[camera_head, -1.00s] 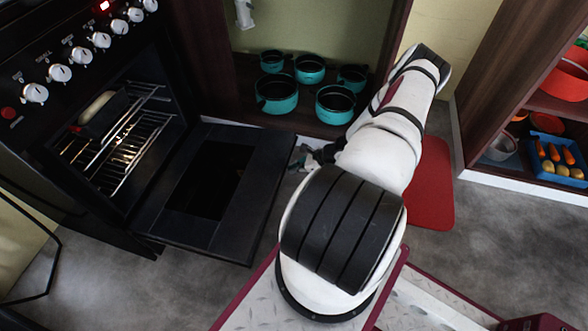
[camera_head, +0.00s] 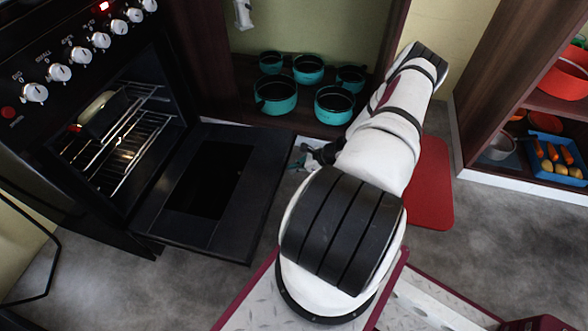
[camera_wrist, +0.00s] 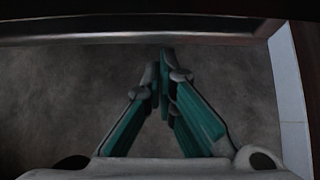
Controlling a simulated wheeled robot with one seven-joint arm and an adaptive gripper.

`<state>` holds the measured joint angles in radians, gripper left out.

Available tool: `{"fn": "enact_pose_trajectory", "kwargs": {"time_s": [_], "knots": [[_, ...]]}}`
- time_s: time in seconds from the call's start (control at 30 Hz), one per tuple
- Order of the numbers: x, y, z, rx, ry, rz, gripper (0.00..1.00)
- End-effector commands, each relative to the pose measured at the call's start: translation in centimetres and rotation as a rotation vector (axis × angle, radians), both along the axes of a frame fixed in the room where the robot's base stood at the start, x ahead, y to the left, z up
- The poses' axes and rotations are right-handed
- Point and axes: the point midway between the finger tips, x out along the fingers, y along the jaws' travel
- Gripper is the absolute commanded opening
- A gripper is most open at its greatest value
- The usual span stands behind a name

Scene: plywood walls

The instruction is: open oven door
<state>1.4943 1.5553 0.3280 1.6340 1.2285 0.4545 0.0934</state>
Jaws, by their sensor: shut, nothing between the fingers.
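The oven (camera_head: 110,190) stands at the left in the head view, with its black door (camera_head: 215,195) swung down and lying out flat, low over the floor. The lit inside with wire racks (camera_head: 115,150) shows. My gripper (camera_head: 308,157) is just right of the door's outer edge, partly hidden by my arm. In the wrist view my gripper (camera_wrist: 163,75) has its teal-padded fingers together at the tips, with nothing between them. A dark edge (camera_wrist: 140,32), likely the door's, crosses the top of that view beyond the fingertips; I cannot tell whether they touch.
Teal pots (camera_head: 275,95) sit in the open cabinet behind my gripper. A red mat (camera_head: 430,185) lies on the floor right of my arm. A shelf at the right holds a blue tray (camera_head: 556,160) of food. Grey floor is clear in front of the oven.

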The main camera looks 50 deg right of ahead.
Motion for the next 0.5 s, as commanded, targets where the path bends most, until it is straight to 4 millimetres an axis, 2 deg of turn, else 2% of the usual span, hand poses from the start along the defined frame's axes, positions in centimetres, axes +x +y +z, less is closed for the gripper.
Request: {"fn": "enact_pose_trajectory", "kwargs": {"time_s": [0.03, 0.13, 0.2, 0.5], "knots": [[0.0, -0.1, -0.9, 0.000, 0.001, 0.001, 0.00], [-0.1, -0.3, -1.8, -0.001, 0.002, 0.003, 0.00], [-0.9, -0.7, -0.2, -0.002, 0.002, 0.000, 0.00], [-4.3, -2.0, 4.2, -0.002, 0.004, -0.001, 0.00]]}}
